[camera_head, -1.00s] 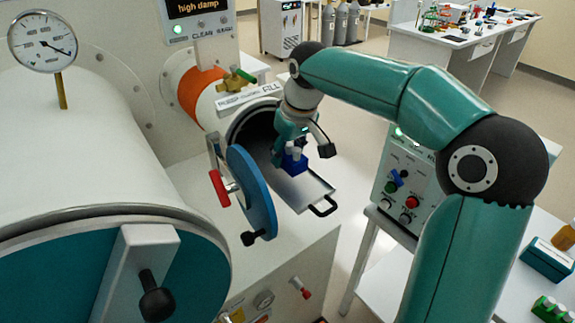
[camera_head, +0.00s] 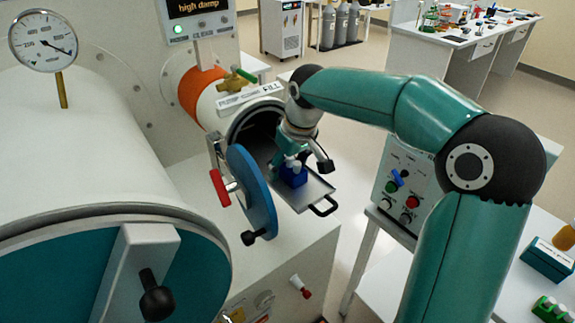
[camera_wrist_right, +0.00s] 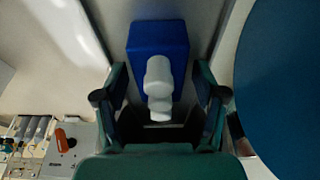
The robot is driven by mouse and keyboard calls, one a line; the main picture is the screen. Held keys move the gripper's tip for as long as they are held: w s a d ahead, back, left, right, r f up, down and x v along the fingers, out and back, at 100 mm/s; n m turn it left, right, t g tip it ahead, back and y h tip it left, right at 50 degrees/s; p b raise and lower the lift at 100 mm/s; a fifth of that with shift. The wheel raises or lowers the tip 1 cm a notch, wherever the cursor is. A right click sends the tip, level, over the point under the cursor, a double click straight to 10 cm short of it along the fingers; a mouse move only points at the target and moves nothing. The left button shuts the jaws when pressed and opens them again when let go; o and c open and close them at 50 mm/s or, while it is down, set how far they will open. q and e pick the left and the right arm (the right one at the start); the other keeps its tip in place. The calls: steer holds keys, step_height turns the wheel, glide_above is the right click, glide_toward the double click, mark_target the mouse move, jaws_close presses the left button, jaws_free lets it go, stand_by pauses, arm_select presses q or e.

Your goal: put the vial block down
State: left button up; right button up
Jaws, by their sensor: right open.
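The blue vial block (camera_head: 293,175) with white-capped vials sits on the metal tray (camera_head: 311,194) that sticks out of the round chamber opening. In the right wrist view the block (camera_wrist_right: 158,45) shows between and beyond my fingers, with a white vial (camera_wrist_right: 160,80) in front of it. My right gripper (camera_head: 290,166) is open, directly at the block. In the right wrist view its two fingers (camera_wrist_right: 160,100) stand apart on either side of the vial. Whether a finger touches the block cannot be told. My left gripper is not in view.
The open blue round door (camera_head: 252,190) with its red handle (camera_head: 220,187) stands close on the left of the tray. A control box (camera_head: 405,185) with buttons is to the right.

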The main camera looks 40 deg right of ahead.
mark_target(296, 163)
steer(key=shift+r, duration=0.1)
steer(key=v, duration=1)
steer(key=shift+r, duration=0.35)
steer(key=shift+s+r, duration=0.2)
steer(key=shift+r, duration=0.45)
